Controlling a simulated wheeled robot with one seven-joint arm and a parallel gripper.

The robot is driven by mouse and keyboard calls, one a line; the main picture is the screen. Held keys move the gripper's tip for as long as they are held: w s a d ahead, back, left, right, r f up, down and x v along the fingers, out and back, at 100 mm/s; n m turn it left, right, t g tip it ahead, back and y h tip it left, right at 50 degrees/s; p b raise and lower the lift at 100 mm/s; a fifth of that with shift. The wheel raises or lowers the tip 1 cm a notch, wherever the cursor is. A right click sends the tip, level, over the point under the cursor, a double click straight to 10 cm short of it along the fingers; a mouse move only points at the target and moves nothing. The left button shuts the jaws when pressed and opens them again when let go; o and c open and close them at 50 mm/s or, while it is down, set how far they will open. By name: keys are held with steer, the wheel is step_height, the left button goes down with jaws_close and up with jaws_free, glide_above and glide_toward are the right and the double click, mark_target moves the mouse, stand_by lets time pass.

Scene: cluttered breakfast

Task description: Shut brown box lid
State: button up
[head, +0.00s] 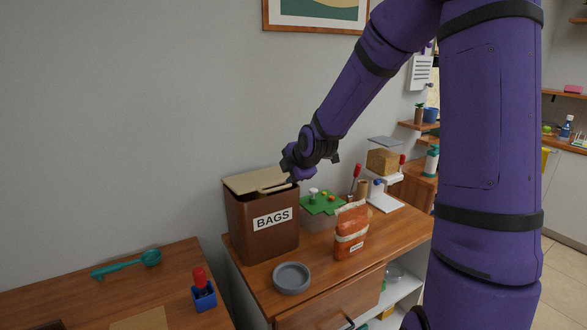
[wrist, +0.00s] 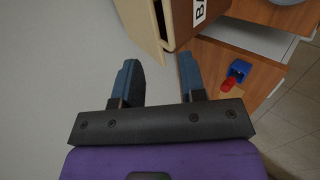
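The brown box (head: 262,235), labelled BAGS, stands upright at the left end of the wooden cabinet. Its tan lid (head: 245,182) lies low over the top, with a dark strip below its front edge; I cannot tell whether it is fully down. My gripper (head: 290,174) is above the right side of the lid. In the wrist view, my gripper (wrist: 158,72) has its blue fingers apart with nothing between them. The lid (wrist: 136,18) and the box's brown side (wrist: 182,20) show just beyond the fingertips. Contact is unclear.
A grey bowl (head: 292,278) and an orange bag (head: 350,232) stand in front of and right of the box. A green-topped container (head: 322,204) stands close to its right. The wall is close behind. A blue holder with a red item (head: 203,293) is on the left table.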

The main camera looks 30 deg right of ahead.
steer(key=shift+v, duration=1.3)
